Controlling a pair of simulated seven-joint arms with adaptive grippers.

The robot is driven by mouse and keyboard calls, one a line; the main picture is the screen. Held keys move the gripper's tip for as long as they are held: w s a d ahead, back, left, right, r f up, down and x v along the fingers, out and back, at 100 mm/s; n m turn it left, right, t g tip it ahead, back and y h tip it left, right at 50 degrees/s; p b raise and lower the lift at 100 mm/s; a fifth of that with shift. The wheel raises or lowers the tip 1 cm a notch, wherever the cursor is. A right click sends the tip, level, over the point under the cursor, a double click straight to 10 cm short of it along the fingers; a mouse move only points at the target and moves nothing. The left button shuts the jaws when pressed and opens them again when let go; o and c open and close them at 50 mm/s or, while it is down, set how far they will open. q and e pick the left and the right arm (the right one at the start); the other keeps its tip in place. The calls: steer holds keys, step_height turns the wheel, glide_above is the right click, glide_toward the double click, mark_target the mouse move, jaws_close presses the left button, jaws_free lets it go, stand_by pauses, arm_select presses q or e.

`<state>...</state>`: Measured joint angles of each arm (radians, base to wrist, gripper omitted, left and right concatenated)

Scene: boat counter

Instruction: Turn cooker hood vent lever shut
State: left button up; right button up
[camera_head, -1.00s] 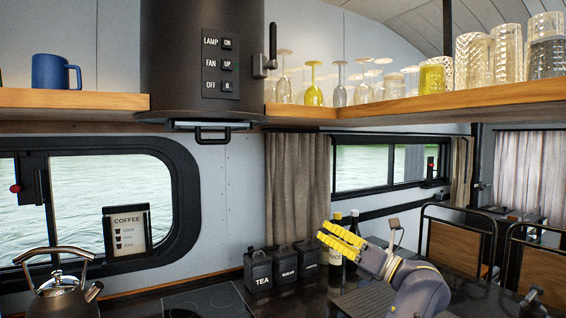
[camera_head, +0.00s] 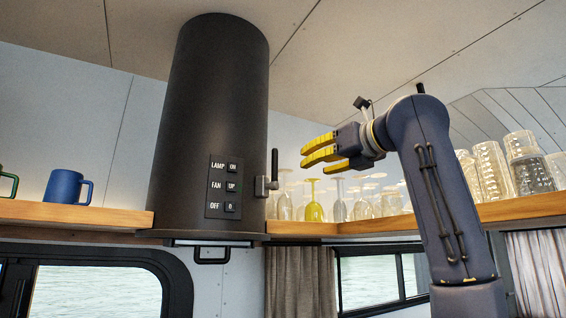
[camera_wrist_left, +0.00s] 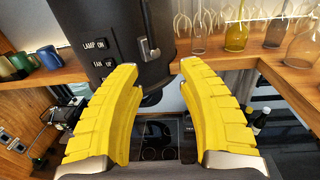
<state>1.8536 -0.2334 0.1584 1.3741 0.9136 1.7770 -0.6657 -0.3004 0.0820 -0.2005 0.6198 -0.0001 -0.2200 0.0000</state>
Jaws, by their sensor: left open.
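The vent lever (camera_head: 274,168) is a black handle on a small metal mount at the right side of the dark cylindrical cooker hood (camera_head: 212,110). The handle stands upright. In the left wrist view the lever (camera_wrist_left: 147,22) is at the top middle, beyond the fingertips. My left gripper (camera_head: 312,155) has yellow fingers pointing left toward the hood, to the right of the lever and apart from it. In the left wrist view the gripper (camera_wrist_left: 157,78) is spread open with nothing between its fingers. My right gripper is in neither view.
A wooden shelf (camera_head: 80,213) holds a blue mug (camera_head: 66,187) left of the hood. Wine glasses, one yellow (camera_head: 314,205), and tumblers (camera_head: 490,170) stand on the right shelf, close below and behind my arm. A black handle (camera_head: 212,256) hangs under the hood.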

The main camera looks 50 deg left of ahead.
mark_target(276, 160)
arm_select(q)
step_height(276, 160, up, 4)
steer(key=s+t, duration=0.1)
steer(key=s, duration=0.2)
steer(key=x, duration=1.6)
steer(key=shift+w+a, duration=0.2)
steer(key=shift+a, duration=0.1)
jaws_close()
